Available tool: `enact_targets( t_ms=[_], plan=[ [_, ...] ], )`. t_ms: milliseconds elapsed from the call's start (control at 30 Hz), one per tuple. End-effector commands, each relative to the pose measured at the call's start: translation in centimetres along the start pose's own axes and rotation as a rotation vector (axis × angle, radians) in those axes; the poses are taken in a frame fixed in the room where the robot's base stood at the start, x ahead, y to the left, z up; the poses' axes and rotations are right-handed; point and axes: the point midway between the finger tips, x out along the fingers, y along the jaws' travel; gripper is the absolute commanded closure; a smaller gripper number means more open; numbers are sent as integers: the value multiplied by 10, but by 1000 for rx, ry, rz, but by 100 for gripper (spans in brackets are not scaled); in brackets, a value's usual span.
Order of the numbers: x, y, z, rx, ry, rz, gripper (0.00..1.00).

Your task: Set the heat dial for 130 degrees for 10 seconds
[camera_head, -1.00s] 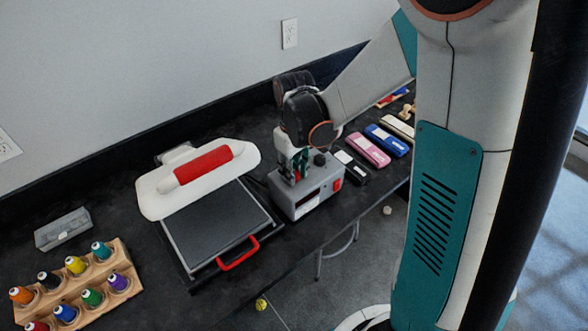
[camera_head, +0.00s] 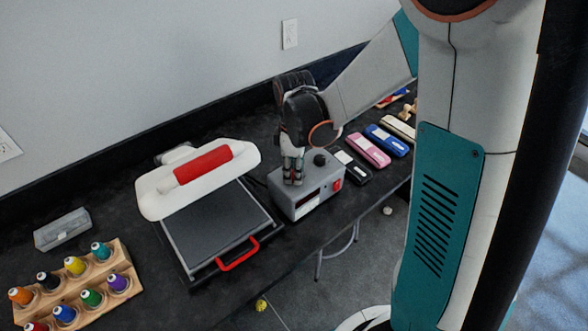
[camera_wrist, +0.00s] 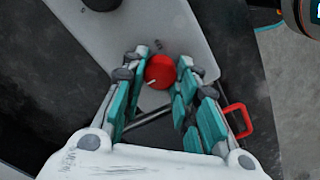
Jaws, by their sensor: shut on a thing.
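The grey control box (camera_head: 312,195) of the heat press stands on the black bench, with a black knob (camera_head: 320,160) and a red switch (camera_head: 337,185). My gripper (camera_head: 292,176) points down at the left part of its top. In the wrist view, a round red dial (camera_wrist: 160,73) with a short white mark sits between the fingertips of my gripper (camera_wrist: 162,66), which is shut on it. The black knob shows at the top edge (camera_wrist: 100,4). No scale or display number is readable.
The heat press (camera_head: 215,228), with a white upper plate and red handles, stands left of the box. A thread rack (camera_head: 75,275) and a clear box (camera_head: 62,230) are farther left. Several coloured cases, including a pink one (camera_head: 368,150), lie to the right.

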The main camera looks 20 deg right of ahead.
Motion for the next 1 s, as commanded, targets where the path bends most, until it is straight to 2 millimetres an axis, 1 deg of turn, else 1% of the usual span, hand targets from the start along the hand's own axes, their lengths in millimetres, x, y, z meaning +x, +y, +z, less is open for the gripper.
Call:
enact_targets(
  t_ms=[567,600,667,1000],
  plan=[
    [0,0,0,-29,0,0,96],
    [0,0,0,-29,0,0,63],
    [0,0,0,-29,0,0,50],
    [-1,0,0,-28,0,0,50]
  ],
)
